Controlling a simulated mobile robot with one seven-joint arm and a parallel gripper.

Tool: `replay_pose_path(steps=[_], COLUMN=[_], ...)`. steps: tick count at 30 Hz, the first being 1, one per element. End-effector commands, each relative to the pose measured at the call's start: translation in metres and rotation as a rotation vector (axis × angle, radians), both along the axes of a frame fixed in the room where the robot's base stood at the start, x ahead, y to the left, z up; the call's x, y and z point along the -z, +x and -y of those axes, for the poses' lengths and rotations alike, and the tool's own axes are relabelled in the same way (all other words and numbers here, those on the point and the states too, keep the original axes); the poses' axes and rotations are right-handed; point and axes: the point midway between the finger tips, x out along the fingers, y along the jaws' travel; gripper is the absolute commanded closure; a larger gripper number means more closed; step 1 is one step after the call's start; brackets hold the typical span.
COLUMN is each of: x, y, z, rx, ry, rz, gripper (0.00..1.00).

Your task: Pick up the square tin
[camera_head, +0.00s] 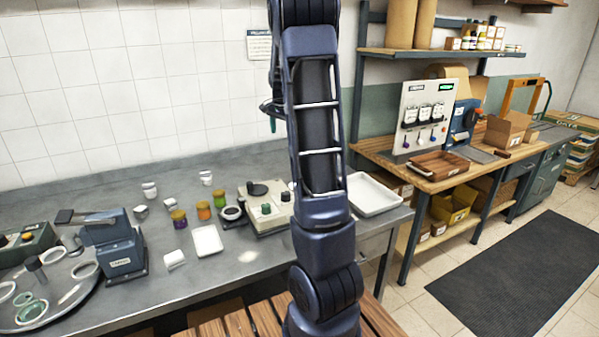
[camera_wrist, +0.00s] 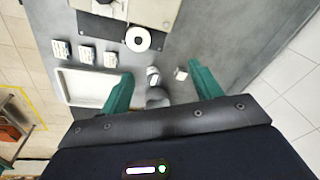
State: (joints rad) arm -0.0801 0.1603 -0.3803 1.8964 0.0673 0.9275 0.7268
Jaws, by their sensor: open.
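In the wrist view, a small pale, boxy object (camera_wrist: 181,73), which looks like the square tin, sits on the grey counter between the finger lines, nearer the right finger. A round white-topped container (camera_wrist: 153,77) stands just left of it. My gripper (camera_wrist: 162,88) is open and empty, its teal fingers spread above the counter. In the head view my arm covers part of the counter, and I cannot match the boxy object there for sure.
A white tray (camera_wrist: 88,87) and small labelled white items (camera_wrist: 86,55) lie left of the fingers. A white ring (camera_wrist: 138,39) lies above. In the head view, coloured jars (camera_head: 203,210) and a blue press (camera_head: 121,253) stand left. A wooden bench (camera_head: 430,180) stands right.

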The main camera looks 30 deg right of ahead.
Motion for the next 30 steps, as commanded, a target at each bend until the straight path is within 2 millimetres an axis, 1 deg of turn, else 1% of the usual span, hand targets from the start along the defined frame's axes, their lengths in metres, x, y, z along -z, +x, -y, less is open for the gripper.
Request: replay_pose_path(steps=[1,3,11,15,24,30], x=[0.009,0.020,0.064,0.090,0.149,0.181], y=[0.013,0.028,0.084,0.111,0.164,0.188], z=[0.007,0.017,0.053,0.072,0.108,0.124], rx=[0.031,0.081,0.252,0.338,0.504,0.579], ry=[-0.008,-0.017,-0.070,-0.109,-0.206,-0.263], rz=[-0.011,-0.020,-0.048,-0.058,-0.064,-0.057], gripper=[0.36,0.36,0.36,0.36,0.36,0.36])
